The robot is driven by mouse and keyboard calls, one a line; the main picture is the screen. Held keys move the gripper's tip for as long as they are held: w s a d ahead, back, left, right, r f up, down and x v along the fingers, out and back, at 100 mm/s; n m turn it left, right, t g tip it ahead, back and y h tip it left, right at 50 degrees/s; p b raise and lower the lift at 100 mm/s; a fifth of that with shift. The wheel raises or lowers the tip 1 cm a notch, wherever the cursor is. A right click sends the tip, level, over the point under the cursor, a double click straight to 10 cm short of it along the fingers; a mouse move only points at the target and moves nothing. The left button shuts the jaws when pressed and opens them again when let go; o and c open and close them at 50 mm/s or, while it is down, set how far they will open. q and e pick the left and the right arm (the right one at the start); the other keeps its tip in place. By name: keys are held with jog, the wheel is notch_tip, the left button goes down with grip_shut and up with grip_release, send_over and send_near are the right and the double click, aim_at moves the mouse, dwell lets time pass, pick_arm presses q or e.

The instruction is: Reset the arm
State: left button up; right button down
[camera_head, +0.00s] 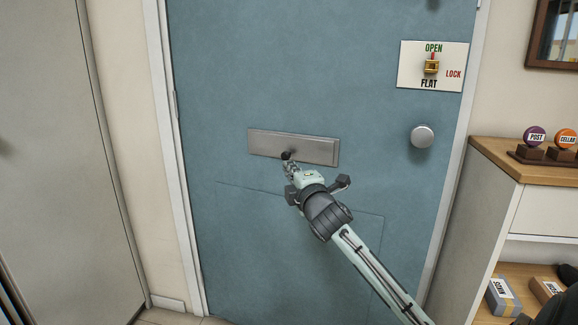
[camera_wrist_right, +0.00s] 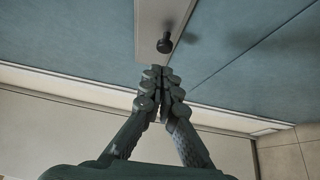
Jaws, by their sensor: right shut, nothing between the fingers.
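My right gripper (camera_head: 289,164) is in front of the blue door, at the metal letter plate. Its fingers are shut and empty. In the right wrist view the closed fingertips (camera_wrist_right: 160,72) point at a small dark knob (camera_wrist_right: 165,46) on the letter plate (camera_wrist_right: 152,20), with a small gap showing between them in the picture. In the head view the knob (camera_head: 286,155) sits near the middle of the plate (camera_head: 320,151), right by the fingertips. My right arm comes in from the lower right. My left gripper is not in view.
The blue door (camera_head: 225,70) has a round door knob (camera_head: 422,136) and an OPEN/LOCK/FLAT panel (camera_head: 412,76) with a brass piece. A wooden-topped shelf unit (camera_head: 533,160) with labelled round items stands at the right. A grey door (camera_head: 50,130) is at the left.

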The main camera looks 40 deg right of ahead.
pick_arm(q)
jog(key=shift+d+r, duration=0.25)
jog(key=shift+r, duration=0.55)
pick_arm(e)
jog(key=v, duration=0.8)
jog(key=shift+s+d, duration=0.15)
jog(key=shift+d, duration=0.05)
